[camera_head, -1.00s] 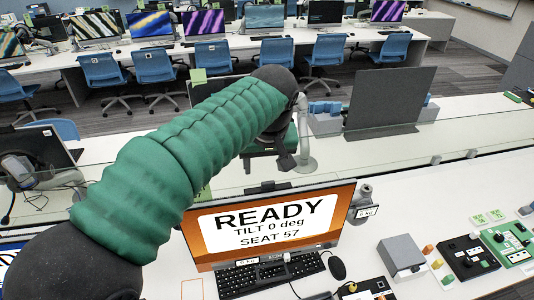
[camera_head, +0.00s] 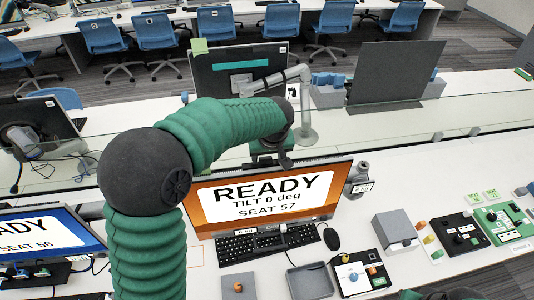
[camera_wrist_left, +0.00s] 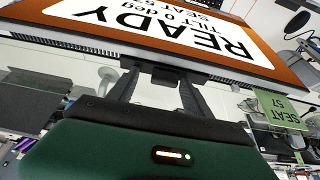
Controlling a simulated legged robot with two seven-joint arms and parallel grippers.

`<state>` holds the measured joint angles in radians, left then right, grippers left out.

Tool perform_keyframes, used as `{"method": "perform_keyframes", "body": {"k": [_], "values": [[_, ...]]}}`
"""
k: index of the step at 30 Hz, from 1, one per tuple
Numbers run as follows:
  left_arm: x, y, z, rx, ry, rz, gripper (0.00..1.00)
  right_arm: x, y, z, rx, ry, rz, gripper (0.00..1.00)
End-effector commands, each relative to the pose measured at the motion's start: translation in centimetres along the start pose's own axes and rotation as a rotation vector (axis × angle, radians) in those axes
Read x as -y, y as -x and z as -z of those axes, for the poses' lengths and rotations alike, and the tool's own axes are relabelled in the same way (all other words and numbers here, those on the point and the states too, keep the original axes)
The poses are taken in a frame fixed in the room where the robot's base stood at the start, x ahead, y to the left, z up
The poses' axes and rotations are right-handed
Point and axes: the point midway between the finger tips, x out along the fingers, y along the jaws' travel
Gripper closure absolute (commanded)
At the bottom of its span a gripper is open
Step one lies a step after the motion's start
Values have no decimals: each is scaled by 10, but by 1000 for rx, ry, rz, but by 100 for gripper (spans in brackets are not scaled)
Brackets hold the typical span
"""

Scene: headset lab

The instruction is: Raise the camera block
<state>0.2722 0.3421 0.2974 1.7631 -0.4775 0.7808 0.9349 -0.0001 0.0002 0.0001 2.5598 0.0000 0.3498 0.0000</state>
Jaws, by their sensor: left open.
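A monitor (camera_head: 205,215) with an orange and white READY screen stands on the desk. It also shows at close range in the left wrist view (camera_wrist_left: 275,62). A small dark block (camera_wrist_left: 158,73), apparently the camera block, sits at its top edge. In the head view I cannot clearly make this block out near my gripper. My left gripper (camera_head: 285,160) is at the monitor's top edge. In the wrist view its two fingers (camera_wrist_left: 158,92) are apart, pointing at the edge on either side of the block. I cannot tell if they touch it.
A keyboard (camera_head: 268,243) and mouse (camera_head: 331,238) lie before the monitor. A grey tray (camera_head: 312,281), a grey box (camera_head: 396,231) and boards with coloured parts (camera_head: 461,233) are to the right. A second monitor (camera_head: 45,240) is at left. Another monitor (camera_head: 213,72) stands behind.

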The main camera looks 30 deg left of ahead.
Motion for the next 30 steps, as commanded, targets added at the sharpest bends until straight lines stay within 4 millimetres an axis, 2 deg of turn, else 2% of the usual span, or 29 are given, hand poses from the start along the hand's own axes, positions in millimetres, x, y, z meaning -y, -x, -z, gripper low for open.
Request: {"method": "perform_keyframes", "body": {"k": [5, 18, 30], "values": [[3, -1, 2, 1, 2, -1, 42, 0, 0, 0, 0, 0, 0, 64], [3, -3, 2, 2, 2, 2, 98, 0, 0, 0, 0, 0, 0, 64], [3, -2, 2, 2, 2, 0, 100, 0, 0, 0, 0, 0, 0, 64]]}}
